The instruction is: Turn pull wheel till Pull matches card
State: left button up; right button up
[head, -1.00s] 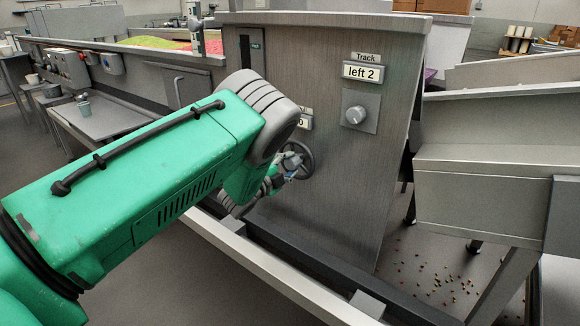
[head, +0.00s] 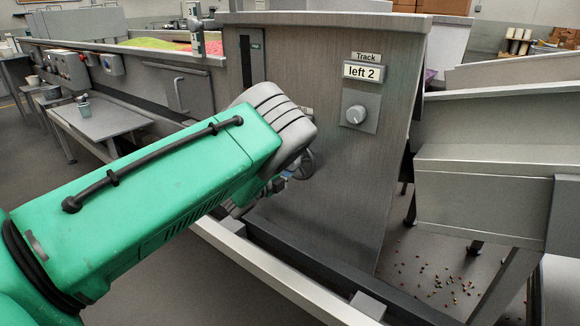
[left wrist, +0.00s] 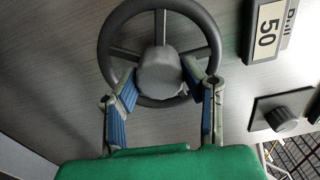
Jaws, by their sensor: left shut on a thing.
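The pull wheel is a dark grey, spoked wheel with a grey hub (left wrist: 160,72). In the head view only part of its rim (head: 307,165) shows beside my arm. My left gripper (left wrist: 170,92) is shut on the wheel, its blue-padded fingers on either side of the hub. The Pull display (left wrist: 269,31) reads 50 in the left wrist view, tilted. In the head view my arm covers most of it. I cannot make out the card in either view. My right gripper is not in view.
A pale rail (head: 270,270) runs along the panel's foot. Metal chutes (head: 490,190) stand at the right. Small candies (head: 440,280) lie on the floor.

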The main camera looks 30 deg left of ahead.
pick_arm(q)
jog(key=shift+s+d+f, duration=0.15)
jog(key=shift+f, duration=0.3)
jog(key=o, duration=1.2)
jog(key=shift+c, duration=0.2)
jog(key=shift+r, duration=0.2)
jog(key=s+a, duration=0.1)
jog(key=s, duration=1)
jog(key=shift+s, duration=0.4)
jog(key=shift+f, duration=0.1)
